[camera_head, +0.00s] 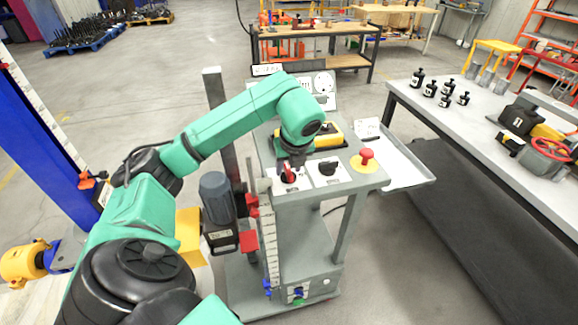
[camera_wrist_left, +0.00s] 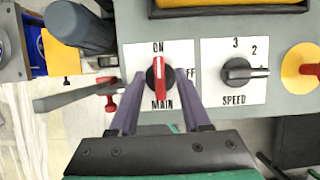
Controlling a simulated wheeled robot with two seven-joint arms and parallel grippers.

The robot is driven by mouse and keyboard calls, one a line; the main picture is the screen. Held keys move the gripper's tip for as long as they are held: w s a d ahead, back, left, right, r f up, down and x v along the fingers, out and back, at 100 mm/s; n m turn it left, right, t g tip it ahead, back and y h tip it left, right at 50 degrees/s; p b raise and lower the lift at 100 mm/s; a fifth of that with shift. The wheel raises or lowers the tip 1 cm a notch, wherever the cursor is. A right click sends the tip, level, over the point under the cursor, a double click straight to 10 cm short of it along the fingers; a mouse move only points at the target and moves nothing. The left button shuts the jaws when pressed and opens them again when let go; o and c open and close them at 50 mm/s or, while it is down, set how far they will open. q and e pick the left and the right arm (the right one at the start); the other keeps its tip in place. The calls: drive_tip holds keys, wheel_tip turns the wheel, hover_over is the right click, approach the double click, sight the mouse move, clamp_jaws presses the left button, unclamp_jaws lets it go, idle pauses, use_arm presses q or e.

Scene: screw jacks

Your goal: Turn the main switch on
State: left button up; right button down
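The main switch (camera_wrist_left: 159,77) is a red handle on a black round base, on a white plate marked ON at the top, OFF at the right and MAIN below. Its handle stands upright in the left wrist view, with its white line towards ON. In the head view the red switch (camera_head: 288,176) is partly hidden under my left gripper (camera_head: 291,162). In the left wrist view my left gripper (camera_wrist_left: 160,74) has its fingers apart on either side of the switch, with a small gap at each side. My right gripper is not in view.
The black speed knob (camera_wrist_left: 237,71) sits just right of the switch, and a red emergency button (camera_head: 367,157) on yellow is further right. A yellow device (camera_head: 328,137) lies behind. A grey workbench (camera_head: 470,130) with black jacks stands at the right.

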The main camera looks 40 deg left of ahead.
sight(288, 168)
use_arm(q)
drive_tip(key=shift+d+r, duration=0.1)
drive_tip(key=shift+r, duration=0.15)
drive_tip(key=v, duration=0.3)
drive_tip(key=shift+r, duration=0.3)
drive_tip(key=p+v, duration=0.6)
drive_tip(key=v, duration=0.4)
drive_tip(key=shift+s+r, duration=0.15)
drive_tip(key=shift+d, duration=0.1)
